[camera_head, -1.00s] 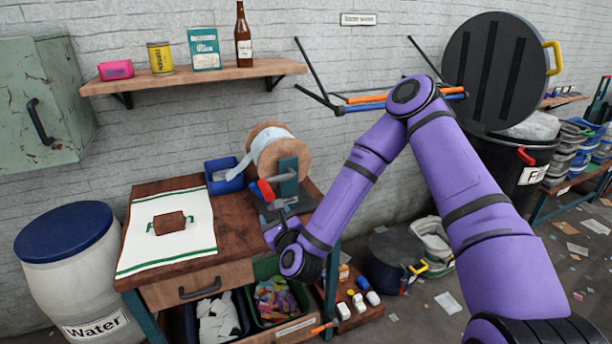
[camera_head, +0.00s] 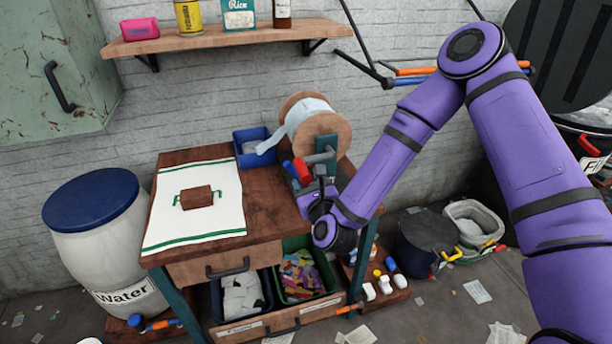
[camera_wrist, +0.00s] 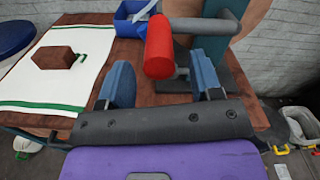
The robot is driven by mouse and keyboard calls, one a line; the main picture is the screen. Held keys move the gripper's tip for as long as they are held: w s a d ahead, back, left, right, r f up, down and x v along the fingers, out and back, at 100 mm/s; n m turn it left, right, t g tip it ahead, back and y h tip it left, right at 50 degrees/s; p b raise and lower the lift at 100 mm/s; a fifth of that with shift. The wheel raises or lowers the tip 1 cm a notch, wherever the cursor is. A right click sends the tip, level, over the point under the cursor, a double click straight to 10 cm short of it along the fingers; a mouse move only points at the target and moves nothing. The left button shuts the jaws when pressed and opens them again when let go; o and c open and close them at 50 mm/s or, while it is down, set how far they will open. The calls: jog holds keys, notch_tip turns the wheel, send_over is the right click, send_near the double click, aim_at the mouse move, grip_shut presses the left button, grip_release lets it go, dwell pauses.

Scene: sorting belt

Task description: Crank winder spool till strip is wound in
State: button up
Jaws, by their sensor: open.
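The winder spool (camera_head: 335,128) has wooden flanges and stands at the back right of the wooden bench. A pale strip (camera_head: 272,142) runs from it down to a blue bin (camera_head: 250,150). The crank's red handle (camera_head: 302,171) sticks out on the near side of the spool's stand; it is large in the wrist view (camera_wrist: 159,50). My gripper (camera_wrist: 160,88) is open, with its blue fingers on either side of and below the red handle in the picture. I cannot tell whether either finger touches it.
A white towel (camera_head: 167,223) with a brown block (camera_head: 196,197) lies on the bench's left. Below, an open drawer holds bins of scraps (camera_head: 298,271). A blue-lidded water barrel (camera_head: 93,200) stands left. A shelf (camera_head: 230,39) hangs above.

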jog(key=shift+x, duration=1.55)
grip_shut()
